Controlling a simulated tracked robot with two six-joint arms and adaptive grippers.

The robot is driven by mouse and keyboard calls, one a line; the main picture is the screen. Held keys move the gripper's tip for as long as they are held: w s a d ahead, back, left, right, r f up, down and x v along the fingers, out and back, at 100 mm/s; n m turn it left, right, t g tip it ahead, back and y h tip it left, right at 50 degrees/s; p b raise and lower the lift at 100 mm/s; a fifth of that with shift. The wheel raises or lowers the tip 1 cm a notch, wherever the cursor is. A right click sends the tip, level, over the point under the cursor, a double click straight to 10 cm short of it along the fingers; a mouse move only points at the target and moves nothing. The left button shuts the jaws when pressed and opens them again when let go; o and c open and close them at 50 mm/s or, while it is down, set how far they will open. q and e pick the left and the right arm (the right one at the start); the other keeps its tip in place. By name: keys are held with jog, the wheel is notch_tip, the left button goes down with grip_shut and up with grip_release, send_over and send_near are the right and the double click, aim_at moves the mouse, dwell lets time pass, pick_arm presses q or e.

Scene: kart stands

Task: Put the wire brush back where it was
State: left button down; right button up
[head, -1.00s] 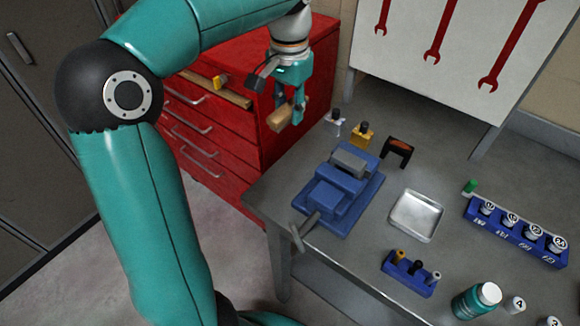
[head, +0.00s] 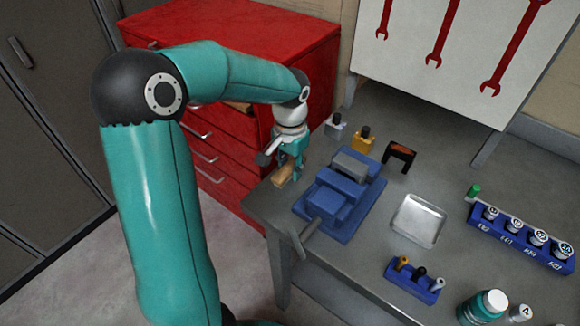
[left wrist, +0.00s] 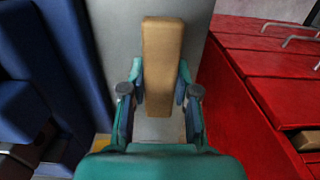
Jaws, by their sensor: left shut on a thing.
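My left gripper (head: 287,172) is shut on the wire brush (head: 283,184), whose tan wooden block shows below the fingers. In the left wrist view the brush (left wrist: 162,65) stands between the two fingers of my left gripper (left wrist: 160,95), its long side running away from the palm. In the head view the gripper is over the left edge of the grey workbench (head: 400,275), left of the blue vise (head: 338,200). Bristles cannot be made out. I cannot tell whether the brush touches the bench. My right gripper is not in view.
The red drawer cabinet (head: 245,35) stands left of the bench; a drawer looks open in the left wrist view. A metal tray (head: 418,220), a blue rack of numbered jars (head: 520,235), a small blue holder (head: 412,281) and a teal bottle (head: 484,306) stand right of the vise.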

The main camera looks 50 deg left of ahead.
aim_at(290, 166)
pick_arm(q)
jog(key=shift+f, duration=0.15)
jog(key=c, duration=0.9)
grip_release()
jog(key=shift+o, duration=0.2)
notch_tip(290, 166, up, 12)
jog(key=shift+p, duration=0.35)
